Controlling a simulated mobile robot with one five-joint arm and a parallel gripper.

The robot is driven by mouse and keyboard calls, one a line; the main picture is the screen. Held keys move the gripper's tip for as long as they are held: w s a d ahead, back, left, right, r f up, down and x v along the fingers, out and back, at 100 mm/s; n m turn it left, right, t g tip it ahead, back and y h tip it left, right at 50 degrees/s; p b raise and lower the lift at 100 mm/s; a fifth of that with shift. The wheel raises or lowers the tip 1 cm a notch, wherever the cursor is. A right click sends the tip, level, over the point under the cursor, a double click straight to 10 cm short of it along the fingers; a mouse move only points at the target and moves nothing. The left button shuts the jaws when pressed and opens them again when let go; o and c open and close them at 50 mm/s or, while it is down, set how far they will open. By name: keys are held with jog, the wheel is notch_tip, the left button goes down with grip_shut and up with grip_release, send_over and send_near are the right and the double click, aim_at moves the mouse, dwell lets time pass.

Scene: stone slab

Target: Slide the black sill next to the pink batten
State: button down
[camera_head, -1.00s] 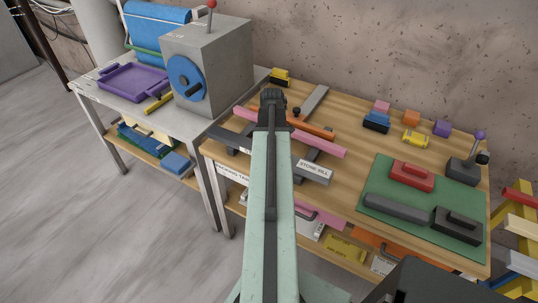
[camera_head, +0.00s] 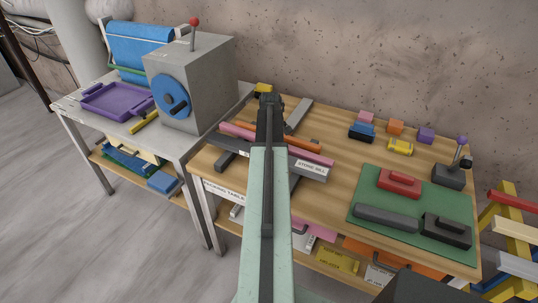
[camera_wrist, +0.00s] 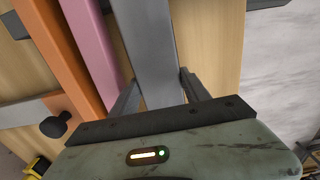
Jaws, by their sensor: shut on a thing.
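The black sill, a dark grey bar labelled STONE SILL (camera_head: 312,169), lies across the bench in front of the pink batten (camera_head: 314,158). They run side by side and look very close in the head view. In the wrist view the sill (camera_wrist: 148,35) lies between the fingers of my gripper (camera_wrist: 158,80), which is shut on it. A narrow strip of wood shows between it and the pink batten (camera_wrist: 90,40) there. In the head view my arm covers the middle of both bars and my fingertips are hidden.
An orange batten (camera_head: 300,145) lies behind the pink one, also in the wrist view (camera_wrist: 62,50). A grey rail (camera_head: 299,112) crosses beneath the bars. A green mat (camera_head: 365,190) with a red block (camera_head: 400,183) and dark pieces fills the right. Small coloured blocks stand at the back.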

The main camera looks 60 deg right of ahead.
jog(key=shift+c, duration=2.2)
grip_release()
notch_tip(320, 180, up, 8)
jog(key=p, duration=0.8)
jog(key=shift+f, duration=0.1)
